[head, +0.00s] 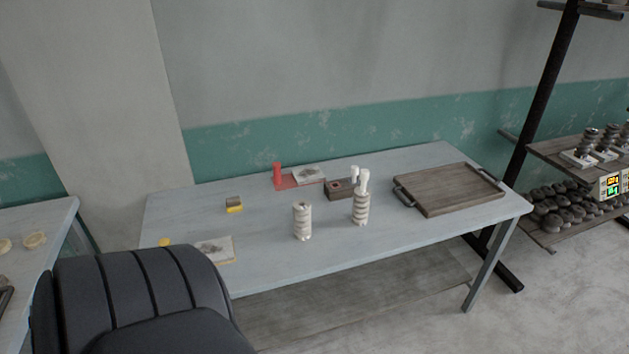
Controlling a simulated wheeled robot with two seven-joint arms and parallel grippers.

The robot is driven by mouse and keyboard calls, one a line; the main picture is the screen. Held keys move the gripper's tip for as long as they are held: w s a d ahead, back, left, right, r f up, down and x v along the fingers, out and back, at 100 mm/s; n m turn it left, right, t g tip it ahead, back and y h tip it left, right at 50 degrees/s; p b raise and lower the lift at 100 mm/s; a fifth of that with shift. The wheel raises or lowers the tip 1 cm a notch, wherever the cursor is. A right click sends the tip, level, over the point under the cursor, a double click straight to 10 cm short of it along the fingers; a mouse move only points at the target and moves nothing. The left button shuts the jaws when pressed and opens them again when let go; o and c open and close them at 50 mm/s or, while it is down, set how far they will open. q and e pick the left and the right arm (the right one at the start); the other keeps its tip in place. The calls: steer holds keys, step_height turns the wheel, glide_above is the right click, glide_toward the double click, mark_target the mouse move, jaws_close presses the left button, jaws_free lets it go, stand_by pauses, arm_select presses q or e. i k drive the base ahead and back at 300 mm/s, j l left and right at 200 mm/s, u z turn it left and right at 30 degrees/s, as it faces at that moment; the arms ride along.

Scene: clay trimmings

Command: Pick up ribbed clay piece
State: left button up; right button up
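Two pale, ribbed, upright cylinders stand on the blue-grey table in the head view. The left ribbed piece (302,222) stands near the middle of the table with nothing clearly sticking out of its top. The right ribbed piece (361,209) has white rounded objects (362,180) showing at its top; I cannot tell whether they are in it or behind it. Dark ribbed stacked pieces (588,142) also stand on the shelf at far right. I cannot tell from the picture which one the task names. Neither of my grippers is in view.
The table (330,260) also bears a wooden tray (450,190), a small brown box (338,190), a red item (277,175), a yellow-brown block (234,204) and a flat sheet (215,249). A black chair (135,290) blocks the front left. A shelf rack (560,155) stands right.

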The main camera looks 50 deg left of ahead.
mark_target(301, 207)
steer(key=l+u, duration=0.15)
steer(key=u, duration=0.25)
steer(key=l+u, duration=0.15)
steer(key=u, duration=0.25)
steer(key=l+u, duration=0.15)
steer(key=u, duration=0.25)
steer(key=k+l+u, duration=0.1)
steer(key=u, duration=0.3)
